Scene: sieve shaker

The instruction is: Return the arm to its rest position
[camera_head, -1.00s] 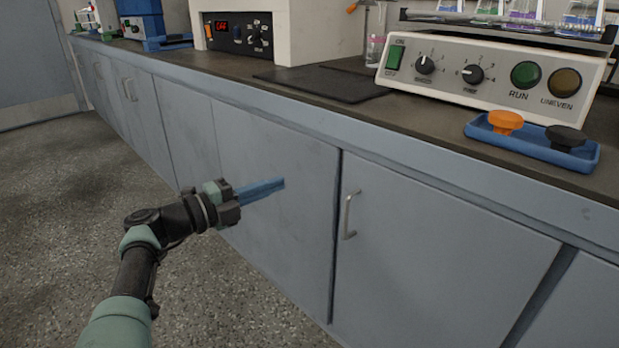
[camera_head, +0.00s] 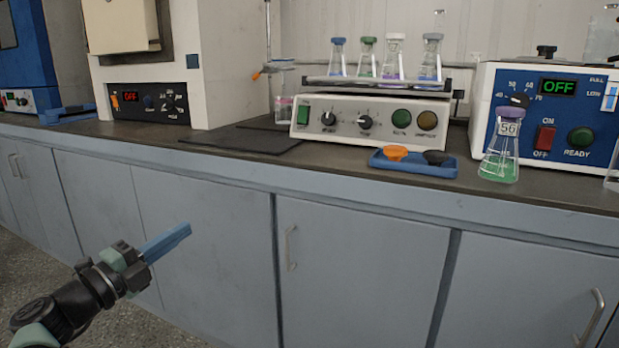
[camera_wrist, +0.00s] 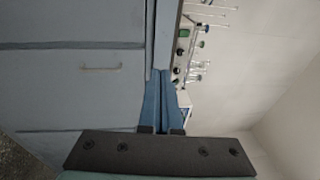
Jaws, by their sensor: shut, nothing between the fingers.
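My gripper (camera_head: 184,232) is at the lower left in the head view, in front of the grey cabinet doors and below the counter edge. Its blue fingers are shut together with nothing between them, and point up and to the right. In the wrist view the closed fingers (camera_wrist: 161,75) point at the cabinet front and counter edge. My forearm comes in from the bottom left corner; the rest of the arm is out of view.
The counter (camera_head: 330,165) bears a shaker (camera_head: 370,122) with flasks on top, a blue tray (camera_head: 415,168) with orange and black stoppers, a flask marked 56 (camera_head: 500,150) with green liquid, and a blue device (camera_head: 560,110) reading OFF. Cabinet handles (camera_head: 291,248) stick out. Floor shows lower left.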

